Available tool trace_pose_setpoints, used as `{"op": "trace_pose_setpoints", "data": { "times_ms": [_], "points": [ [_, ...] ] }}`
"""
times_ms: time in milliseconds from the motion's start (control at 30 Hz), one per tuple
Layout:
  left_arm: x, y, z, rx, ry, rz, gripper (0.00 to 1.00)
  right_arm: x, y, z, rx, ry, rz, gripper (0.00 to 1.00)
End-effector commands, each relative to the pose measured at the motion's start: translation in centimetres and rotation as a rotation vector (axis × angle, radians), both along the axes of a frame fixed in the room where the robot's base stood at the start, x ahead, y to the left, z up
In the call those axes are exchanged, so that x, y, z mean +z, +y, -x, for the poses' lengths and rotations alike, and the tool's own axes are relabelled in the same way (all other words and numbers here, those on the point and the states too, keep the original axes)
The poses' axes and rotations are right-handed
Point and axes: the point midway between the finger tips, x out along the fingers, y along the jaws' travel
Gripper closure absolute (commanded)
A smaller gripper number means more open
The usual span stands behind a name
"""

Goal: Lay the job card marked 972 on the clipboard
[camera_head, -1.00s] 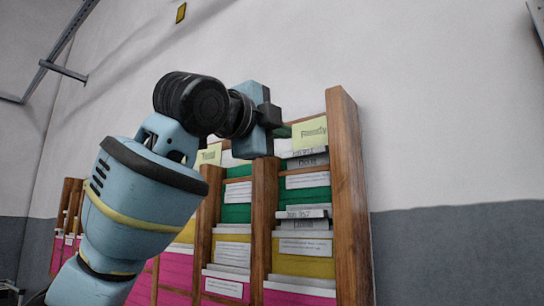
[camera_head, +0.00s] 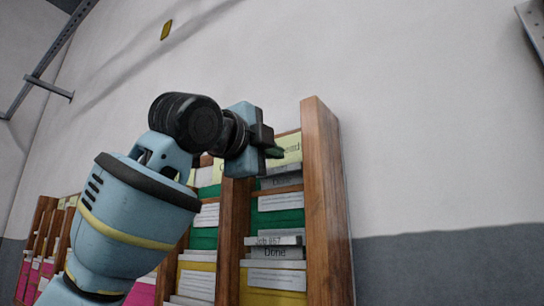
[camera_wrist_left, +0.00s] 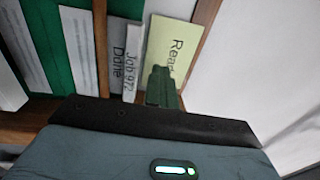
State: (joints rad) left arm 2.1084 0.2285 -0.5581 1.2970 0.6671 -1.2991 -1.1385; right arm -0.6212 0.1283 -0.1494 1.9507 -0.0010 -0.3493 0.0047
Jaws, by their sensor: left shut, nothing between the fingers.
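The job card marked 972 (camera_wrist_left: 134,62) stands in a slot of the wooden rack, its pale top edge showing beside a grey strip reading "Done" (camera_wrist_left: 118,65). In the head view the card's top edge (camera_head: 283,170) is in the top right slot, its print hard to read. My left gripper (camera_head: 275,152) is shut and empty at the top of that column. In the left wrist view its dark green fingertips (camera_wrist_left: 162,86) are in front of a yellow label beginning "Rea", just right of the card. The clipboard and my right gripper are not in view.
The rack's right wooden side post (camera_head: 325,190) stands close to the gripper. A lower slot holds a card marked Job 867 (camera_head: 272,240) above another "Done" strip. More rack columns run to the left. The pale wall right of the rack is clear.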

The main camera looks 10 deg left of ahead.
Motion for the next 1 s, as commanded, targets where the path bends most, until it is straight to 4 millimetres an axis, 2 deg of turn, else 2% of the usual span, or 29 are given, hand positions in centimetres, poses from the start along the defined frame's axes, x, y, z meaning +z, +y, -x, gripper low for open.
{"op": "trace_pose_setpoints", "data": {
  "times_ms": [267,1000],
  "points": [
    [1.8,-0.1,0.1,-0.001,-0.001,0.001,1.00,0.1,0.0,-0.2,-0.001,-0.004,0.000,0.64],
    [2.1,1.6,4.2,-0.001,-0.002,0.002,1.00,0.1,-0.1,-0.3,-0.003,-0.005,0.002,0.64]
  ]
}}
